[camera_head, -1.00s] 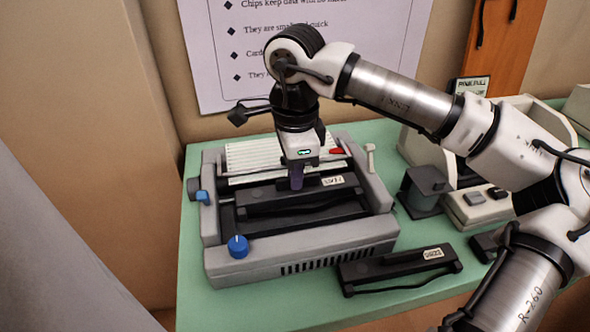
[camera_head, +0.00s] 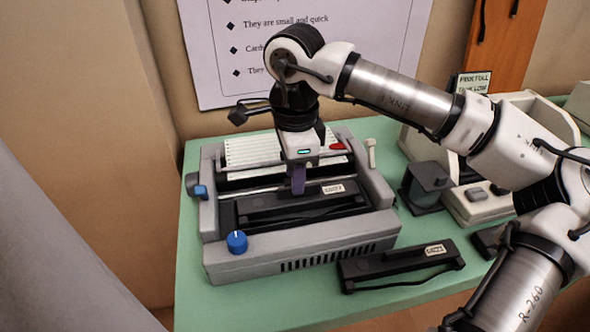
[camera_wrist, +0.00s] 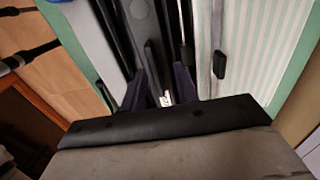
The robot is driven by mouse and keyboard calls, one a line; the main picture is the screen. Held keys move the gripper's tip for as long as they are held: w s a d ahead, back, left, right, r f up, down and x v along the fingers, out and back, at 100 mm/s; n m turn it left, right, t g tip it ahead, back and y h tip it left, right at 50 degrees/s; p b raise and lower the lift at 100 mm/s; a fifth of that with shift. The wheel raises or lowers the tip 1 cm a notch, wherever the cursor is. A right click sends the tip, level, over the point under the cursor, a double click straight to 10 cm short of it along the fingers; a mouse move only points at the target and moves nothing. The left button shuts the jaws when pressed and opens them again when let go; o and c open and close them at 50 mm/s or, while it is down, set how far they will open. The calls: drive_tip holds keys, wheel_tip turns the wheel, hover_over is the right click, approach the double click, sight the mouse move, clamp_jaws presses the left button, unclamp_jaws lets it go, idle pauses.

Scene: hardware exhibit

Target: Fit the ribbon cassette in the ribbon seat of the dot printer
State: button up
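The ribbon cassette (camera_head: 290,205) is a long black piece with a white label, lying across the front bay of the grey dot printer (camera_head: 300,246). It sits low in the bay, about level with the side walls; whether it is fully down in the ribbon seat cannot be seen. My gripper (camera_head: 298,188) points down at the cassette's middle, its purple fingers shut on the upper part. In the wrist view my gripper (camera_wrist: 160,80) has one finger on each side of the dark cassette (camera_wrist: 154,62); the fingertips' contact is partly hidden.
A similar black cassette (camera_head: 385,266) with a label lies on the green table in front of the printer. A blue knob (camera_head: 237,241) stands at the printer's front left. A dark block (camera_head: 426,185) and a light switch box (camera_head: 478,204) stand to the right.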

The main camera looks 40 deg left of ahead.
wheel_tip(320, 180, up, 13)
drive_tip(key=shift+p, duration=0.45)
idle(0.5)
